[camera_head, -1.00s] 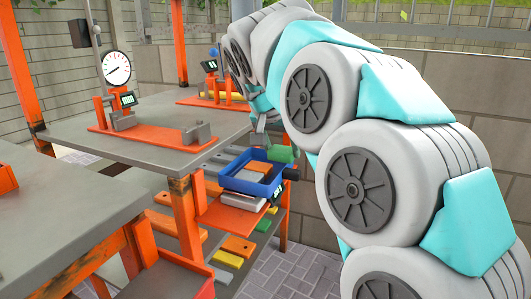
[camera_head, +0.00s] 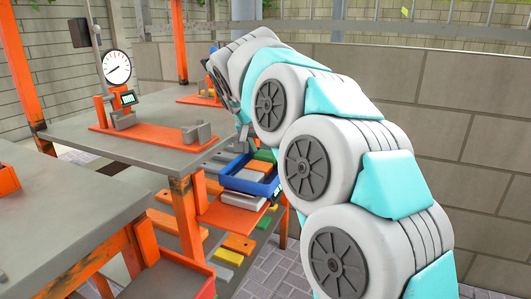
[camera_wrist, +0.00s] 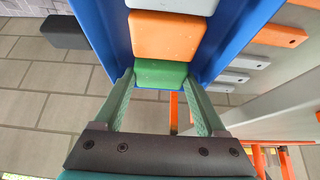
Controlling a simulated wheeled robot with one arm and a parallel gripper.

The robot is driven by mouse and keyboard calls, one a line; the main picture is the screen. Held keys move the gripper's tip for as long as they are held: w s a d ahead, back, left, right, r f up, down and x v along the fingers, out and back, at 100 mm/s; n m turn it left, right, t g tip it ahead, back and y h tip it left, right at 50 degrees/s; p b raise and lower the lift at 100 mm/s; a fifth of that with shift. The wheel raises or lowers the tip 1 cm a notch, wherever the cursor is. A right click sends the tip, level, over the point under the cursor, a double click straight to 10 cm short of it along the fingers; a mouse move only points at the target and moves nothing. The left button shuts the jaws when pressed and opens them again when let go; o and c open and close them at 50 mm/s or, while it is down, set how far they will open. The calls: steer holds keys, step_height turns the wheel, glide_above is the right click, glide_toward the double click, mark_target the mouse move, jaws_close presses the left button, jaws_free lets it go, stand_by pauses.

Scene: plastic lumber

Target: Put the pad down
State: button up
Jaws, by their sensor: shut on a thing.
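In the wrist view, my gripper (camera_wrist: 160,80) is shut on a green pad (camera_wrist: 161,71), one finger at each side of it. The green pad is in line with an orange pad (camera_wrist: 167,36) and a pale grey pad (camera_wrist: 175,5), which lie in a blue tray (camera_wrist: 229,40). The green pad appears at the tray's near end; whether it touches the tray floor I cannot tell. In the head view, the blue tray (camera_head: 236,184) sits on the rack below the grey tabletop, with the green pad (camera_head: 265,155) at its back. My arm hides part of this.
The grey workbench (camera_head: 140,150) carries a dial gauge (camera_head: 117,68) on an orange stand, beside the tray. Below are shelves with several coloured bars (camera_head: 238,244). A block wall (camera_head: 450,120) stands behind and right of my arm.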

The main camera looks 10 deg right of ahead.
steer(key=shift+f, duration=0.25)
steer(key=shift+f, duration=0.15)
steer(key=o, duration=1.5)
steer(key=shift+c, duration=0.2)
steer(key=shift+r, duration=0.35)
steer(key=v, duration=1.1)
steer(key=shift+s+a+r, duration=0.2)
steer(key=shift+r, duration=0.1)
